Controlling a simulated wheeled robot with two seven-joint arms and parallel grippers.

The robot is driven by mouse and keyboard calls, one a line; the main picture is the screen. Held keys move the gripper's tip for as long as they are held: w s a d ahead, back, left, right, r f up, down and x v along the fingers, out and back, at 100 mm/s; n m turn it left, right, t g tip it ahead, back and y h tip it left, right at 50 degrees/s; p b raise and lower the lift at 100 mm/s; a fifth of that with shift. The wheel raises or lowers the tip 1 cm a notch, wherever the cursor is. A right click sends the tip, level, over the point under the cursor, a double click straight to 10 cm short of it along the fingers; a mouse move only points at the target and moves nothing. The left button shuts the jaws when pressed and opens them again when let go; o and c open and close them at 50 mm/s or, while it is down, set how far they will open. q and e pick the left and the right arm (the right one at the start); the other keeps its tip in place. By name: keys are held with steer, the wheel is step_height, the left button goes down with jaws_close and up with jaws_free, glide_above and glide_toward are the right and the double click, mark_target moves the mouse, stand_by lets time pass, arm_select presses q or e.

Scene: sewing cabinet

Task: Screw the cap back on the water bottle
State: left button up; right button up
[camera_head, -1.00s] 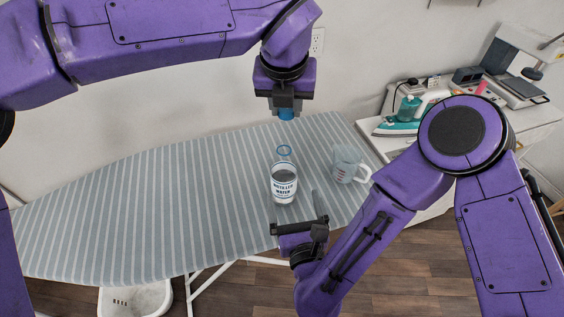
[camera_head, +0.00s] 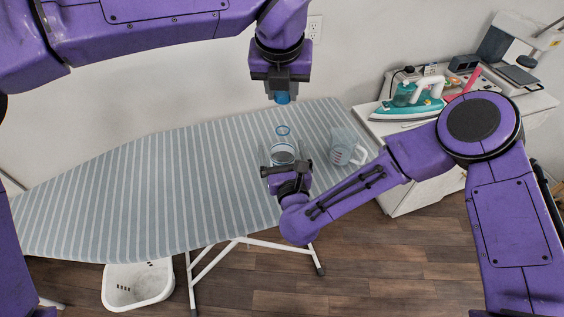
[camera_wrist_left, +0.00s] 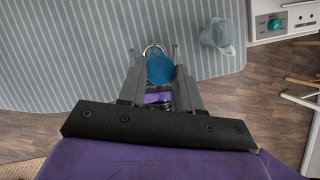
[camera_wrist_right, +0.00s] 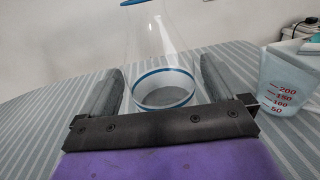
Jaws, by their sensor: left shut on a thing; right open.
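The clear water bottle (camera_head: 282,147) stands upright on the striped ironing board, with a blue ring at its open neck. The right wrist view shows its clear body (camera_wrist_right: 160,55) up close. My left gripper (camera_head: 282,92) points down above the bottle, shut on the blue cap (camera_wrist_left: 160,69). The cap is apart from the bottle's neck in the head view. My right gripper (camera_head: 283,160) is low at the bottle's near side, open, with one finger on each side of the bottle in the right wrist view. Whether the fingers touch it, I cannot tell.
A measuring cup (camera_head: 343,147) stands on the ironing board (camera_head: 130,190) just right of the bottle. An iron (camera_head: 408,103) and a sewing machine (camera_head: 515,55) are on the white cabinet at right. The board's left side is clear.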

steer(key=shift+w+a, duration=0.1)
steer(key=shift+w, duration=0.35)
arm_select(q)
steer(key=shift+w+f, duration=0.25)
steer(key=shift+w, duration=0.15)
arm_select(e)
steer(key=shift+w+f, duration=0.2)
steer(key=shift+w, duration=0.3)
arm_select(q)
steer(key=shift+s+r, duration=0.1)
arm_select(e)
steer(key=shift+s, duration=0.1)
arm_select(q)
steer(key=shift+s, duration=0.1)
arm_select(e)
steer(key=shift+s+r, duration=0.1)
steer(key=c, duration=1.5)
arm_select(q)
glide_above(283, 126)
steer(key=s, duration=0.2)
steer(key=shift+a+f, duration=0.15)
steer(key=shift+f, duration=2.35)
steer(key=shift+f, duration=0.1)
steer(key=shift+f, duration=0.8)
steer(key=shift+f, duration=0.55)
